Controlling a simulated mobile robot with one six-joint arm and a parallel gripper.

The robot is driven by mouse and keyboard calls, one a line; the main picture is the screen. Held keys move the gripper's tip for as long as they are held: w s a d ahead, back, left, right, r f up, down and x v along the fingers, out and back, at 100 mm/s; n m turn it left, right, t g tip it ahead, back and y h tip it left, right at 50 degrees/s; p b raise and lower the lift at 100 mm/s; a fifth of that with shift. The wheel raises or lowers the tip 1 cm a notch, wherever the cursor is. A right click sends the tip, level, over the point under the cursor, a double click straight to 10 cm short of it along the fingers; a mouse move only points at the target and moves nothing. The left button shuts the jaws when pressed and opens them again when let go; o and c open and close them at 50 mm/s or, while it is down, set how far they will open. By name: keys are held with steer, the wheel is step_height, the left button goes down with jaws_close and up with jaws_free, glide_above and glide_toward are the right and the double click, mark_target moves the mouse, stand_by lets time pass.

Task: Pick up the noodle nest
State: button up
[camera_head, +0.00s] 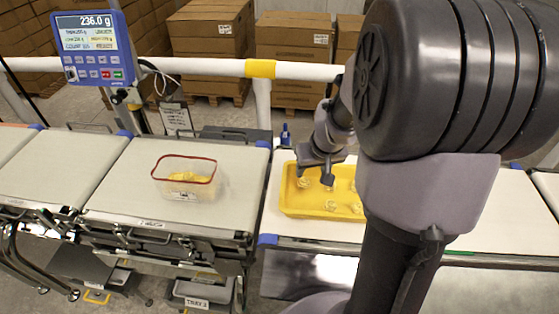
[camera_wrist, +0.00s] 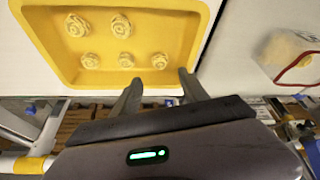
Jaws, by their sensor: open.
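Several pale yellow noodle nests lie in a yellow tray (camera_wrist: 60,75) in the wrist view. One noodle nest (camera_wrist: 160,61) shows just beyond and between the fingertips of my gripper (camera_wrist: 160,80). Another nest (camera_wrist: 126,60) is to its left. In the head view the tray (camera_head: 320,210) stands on the right-hand belt, partly hidden by my arm. There my gripper (camera_head: 316,175) points down over the tray's left back part, near a nest (camera_head: 303,182). The jaws are open with nothing between them. The height above the nests is hard to tell.
A clear tub with a red rim (camera_head: 185,178) holds yellow noodles on the weighing belt (camera_head: 110,195) to the left; the display (camera_head: 88,35) reads 236.0 g. A white rail (camera_head: 210,67) runs behind the belts. Cardboard boxes (camera_head: 292,60) stand at the back.

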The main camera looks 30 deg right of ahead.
mark_target(304, 182)
steer(key=b+x, duration=0.4)
steer(key=x, duration=0.8)
steer(key=shift+w+d+f+b, duration=0.15)
steer(key=shift+w+f+b, duration=0.1)
steer(key=shift+b, duration=0.15)
steer(key=shift+r, duration=0.15)
steer(key=c, duration=1.1)
